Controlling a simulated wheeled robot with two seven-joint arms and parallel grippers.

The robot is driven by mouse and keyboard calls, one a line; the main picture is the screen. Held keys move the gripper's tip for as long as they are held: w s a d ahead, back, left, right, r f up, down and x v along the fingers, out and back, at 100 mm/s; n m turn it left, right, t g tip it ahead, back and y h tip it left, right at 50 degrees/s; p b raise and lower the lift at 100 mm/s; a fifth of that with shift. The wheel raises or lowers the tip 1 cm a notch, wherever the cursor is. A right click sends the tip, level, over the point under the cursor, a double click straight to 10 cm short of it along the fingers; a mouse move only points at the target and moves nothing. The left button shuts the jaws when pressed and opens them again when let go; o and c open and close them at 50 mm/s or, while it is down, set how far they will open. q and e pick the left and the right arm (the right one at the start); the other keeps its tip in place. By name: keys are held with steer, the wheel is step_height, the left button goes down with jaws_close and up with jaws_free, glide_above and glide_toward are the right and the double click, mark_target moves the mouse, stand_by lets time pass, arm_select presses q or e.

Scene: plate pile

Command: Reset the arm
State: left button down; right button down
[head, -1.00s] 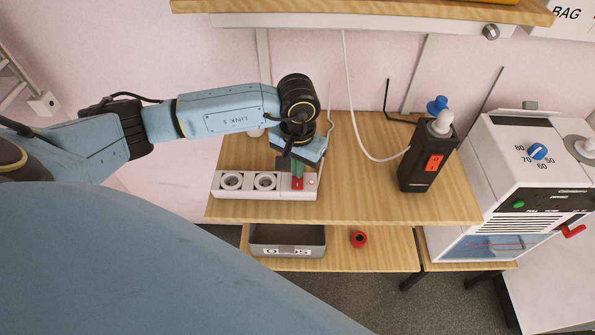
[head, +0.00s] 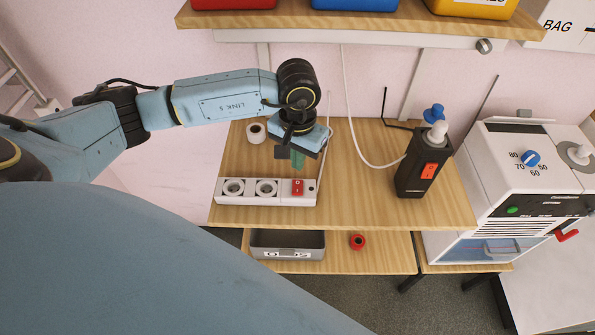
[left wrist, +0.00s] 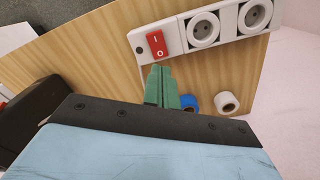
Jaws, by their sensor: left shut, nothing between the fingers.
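My left gripper (head: 297,165) is shut and empty, its green fingers together. It hovers just above the red switch (head: 298,187) of a white power strip (head: 225,199) on the wooden table. In the left wrist view the green fingertips (left wrist: 160,72) point toward the red switch (left wrist: 156,43), and a gap shows between them. The strip also has two round sockets (head: 266,187). My left arm reaches in from the left. My right gripper is not in view.
A black box (head: 410,180) with an orange switch stands to the right on the table (head: 350,205). A white roll (head: 256,133) lies behind the strip. A grey bin (head: 287,252) and red ring (head: 357,242) sit on the lower shelf. A white machine (head: 500,170) stands far right.

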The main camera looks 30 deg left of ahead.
arm_select(q)
steer(key=shift+r, duration=0.6)
steer(key=shift+d, duration=0.1)
